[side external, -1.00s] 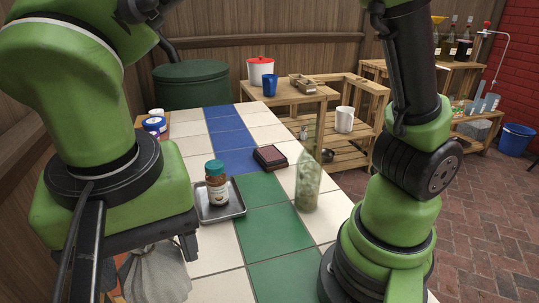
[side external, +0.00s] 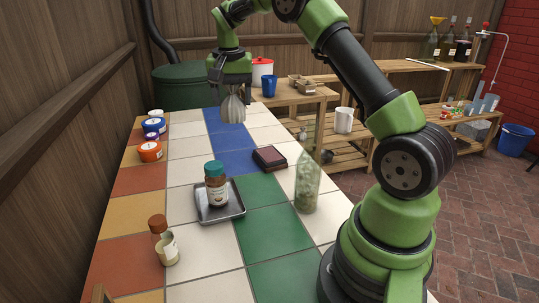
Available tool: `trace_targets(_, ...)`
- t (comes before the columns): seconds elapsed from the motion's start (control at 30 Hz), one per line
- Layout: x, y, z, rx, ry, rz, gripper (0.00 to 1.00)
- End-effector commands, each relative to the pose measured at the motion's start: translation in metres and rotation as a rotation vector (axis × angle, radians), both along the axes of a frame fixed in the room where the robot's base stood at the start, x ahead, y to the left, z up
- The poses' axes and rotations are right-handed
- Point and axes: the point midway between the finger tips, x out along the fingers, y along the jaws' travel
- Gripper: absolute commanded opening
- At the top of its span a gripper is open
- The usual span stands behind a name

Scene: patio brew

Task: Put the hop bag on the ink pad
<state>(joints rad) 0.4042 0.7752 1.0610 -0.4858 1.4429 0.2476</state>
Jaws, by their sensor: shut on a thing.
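The hop bag (side external: 233,110) is a pale cloth sack with a gathered top. My gripper (side external: 231,92) is shut on its top and holds it over the far part of the tiled table, around the blue tiles. The bag's exact height above the table is hard to tell. The ink pad (side external: 269,158) is a dark, flat, open case with a dull reddish face. It lies on the table to the right of the bag and nearer the camera, apart from it.
A metal tray (side external: 222,212) holds a brown bottle with a teal cap (side external: 215,184). A tall clear bag of green matter (side external: 307,185) stands right of the tray. A small brown-capped bottle (side external: 163,242) stands front left. Several jars (side external: 151,150) line the left edge.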

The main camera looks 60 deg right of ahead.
Motion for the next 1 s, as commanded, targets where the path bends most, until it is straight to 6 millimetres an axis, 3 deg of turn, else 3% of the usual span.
trace_targets(0.03, -0.008, -0.024, -0.001, 0.000, -0.002, -0.029, 0.42)
trace_targets(0.1, -0.017, -0.049, -0.001, -0.002, -0.003, -0.047, 0.42)
trace_targets(0.4, -0.052, -0.114, -0.003, -0.007, -0.005, -0.098, 0.42)
trace_targets(0.83, -0.051, -0.112, -0.056, -0.005, -0.001, -0.092, 0.42)
trace_targets(1.0, -0.051, -0.111, -0.089, -0.004, -0.001, -0.093, 0.42)
